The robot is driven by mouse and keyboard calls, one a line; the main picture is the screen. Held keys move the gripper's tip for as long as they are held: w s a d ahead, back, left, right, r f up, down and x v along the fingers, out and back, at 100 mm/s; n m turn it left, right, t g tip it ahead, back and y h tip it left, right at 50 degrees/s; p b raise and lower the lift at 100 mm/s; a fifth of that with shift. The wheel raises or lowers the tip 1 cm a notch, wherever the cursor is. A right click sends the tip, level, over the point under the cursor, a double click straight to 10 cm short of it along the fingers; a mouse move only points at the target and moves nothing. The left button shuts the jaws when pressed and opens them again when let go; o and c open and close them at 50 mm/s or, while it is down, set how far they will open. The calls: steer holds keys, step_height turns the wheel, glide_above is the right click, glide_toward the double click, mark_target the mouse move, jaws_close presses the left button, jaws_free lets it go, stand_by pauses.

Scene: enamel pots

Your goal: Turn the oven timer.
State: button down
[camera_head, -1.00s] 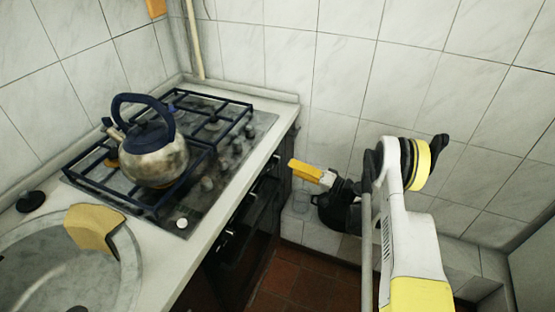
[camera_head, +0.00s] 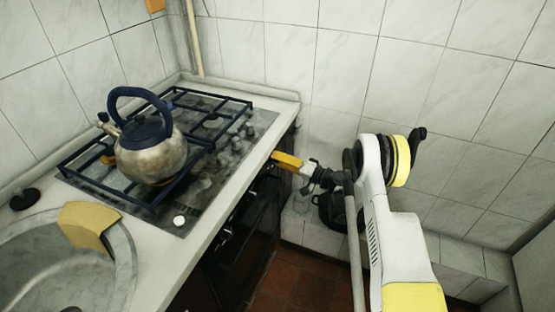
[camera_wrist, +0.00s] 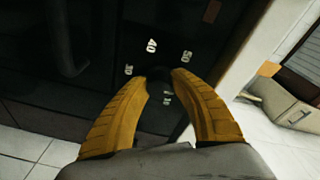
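The oven timer is a dark knob (camera_wrist: 158,74) on the black oven front, ringed by white numbers such as 30, 40 and 50 in the wrist view. My gripper (camera_wrist: 161,76) has its two yellow fingers apart, with the tips on either side of the knob. I cannot tell whether the tips touch it. In the head view my gripper (camera_head: 274,155) reaches the upper right part of the oven front (camera_head: 240,235), just below the counter edge. The timer itself is hidden there.
A kettle (camera_head: 150,155) stands on the gas hob (camera_head: 225,160) above the oven. A dark oven handle (camera_wrist: 65,40) shows left of the knob. Tiled wall lies behind my arm.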

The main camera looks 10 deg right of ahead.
steer(key=shift+m, duration=0.3)
steer(key=m+g, duration=0.1)
steer(key=m, duration=0.4)
steer(key=shift+h, duration=0.3)
steer(key=m+g, duration=0.1)
steer(key=m, duration=0.4)
steer(key=shift+m, duration=0.3)
stand_by(0.4)
steer(key=c, duration=1)
jaws_free()
steer(key=shift+c, duration=0.2)
